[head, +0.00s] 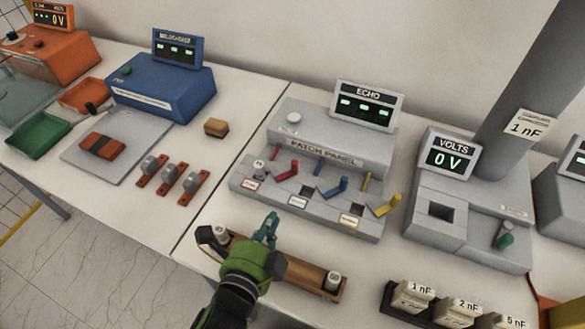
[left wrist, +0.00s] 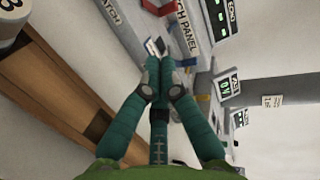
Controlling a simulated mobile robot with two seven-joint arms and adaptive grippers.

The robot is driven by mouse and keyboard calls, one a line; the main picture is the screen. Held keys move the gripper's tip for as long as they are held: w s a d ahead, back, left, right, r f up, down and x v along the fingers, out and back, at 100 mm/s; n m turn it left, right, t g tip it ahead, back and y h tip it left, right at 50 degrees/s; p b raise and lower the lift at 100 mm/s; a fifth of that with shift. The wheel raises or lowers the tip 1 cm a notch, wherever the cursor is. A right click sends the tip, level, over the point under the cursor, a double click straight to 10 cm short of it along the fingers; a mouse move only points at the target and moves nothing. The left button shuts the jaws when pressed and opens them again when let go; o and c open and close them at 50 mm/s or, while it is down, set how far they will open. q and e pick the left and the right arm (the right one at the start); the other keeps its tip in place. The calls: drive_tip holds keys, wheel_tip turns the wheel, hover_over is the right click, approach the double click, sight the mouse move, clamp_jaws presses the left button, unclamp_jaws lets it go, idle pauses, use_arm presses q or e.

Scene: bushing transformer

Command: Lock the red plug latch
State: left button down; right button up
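The grey patch panel (head: 325,150) stands in the middle of the head view. Its red latch lever (head: 287,171) lies at a slant at the left socket, near a light round plug (head: 258,167) seated in the panel. Blue (head: 333,189) and yellow (head: 388,206) levers sit at the other sockets. My left gripper (head: 268,226) is over the wooden rack, in front of the panel and apart from the red lever. In the left wrist view, its teal fingers (left wrist: 160,68) meet at the tips, with nothing clearly held. My right gripper is not in view.
The wooden rack (head: 305,275) holds light cylindrical plugs (head: 332,281) at its ends. A grey voltmeter unit (head: 470,210) stands right of the panel. Capacitor blocks (head: 412,296) sit front right.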

sight(294, 170)
use_arm(q)
drive_tip(key=shift+w+d, duration=0.1)
drive_tip(key=shift+w, duration=0.05)
drive_tip(key=p+x, duration=0.1)
drive_tip(key=x, duration=0.3)
drive_tip(key=shift+r, duration=0.1)
drive_tip(key=x, duration=0.3)
drive_tip(key=p+x, duration=0.1)
drive_tip(key=x, duration=0.2)
drive_tip(key=p+x, duration=0.1)
drive_tip(key=x, duration=0.2)
drive_tip(key=shift+w+r, duration=0.25)
drive_tip(key=shift+w, duration=0.2)
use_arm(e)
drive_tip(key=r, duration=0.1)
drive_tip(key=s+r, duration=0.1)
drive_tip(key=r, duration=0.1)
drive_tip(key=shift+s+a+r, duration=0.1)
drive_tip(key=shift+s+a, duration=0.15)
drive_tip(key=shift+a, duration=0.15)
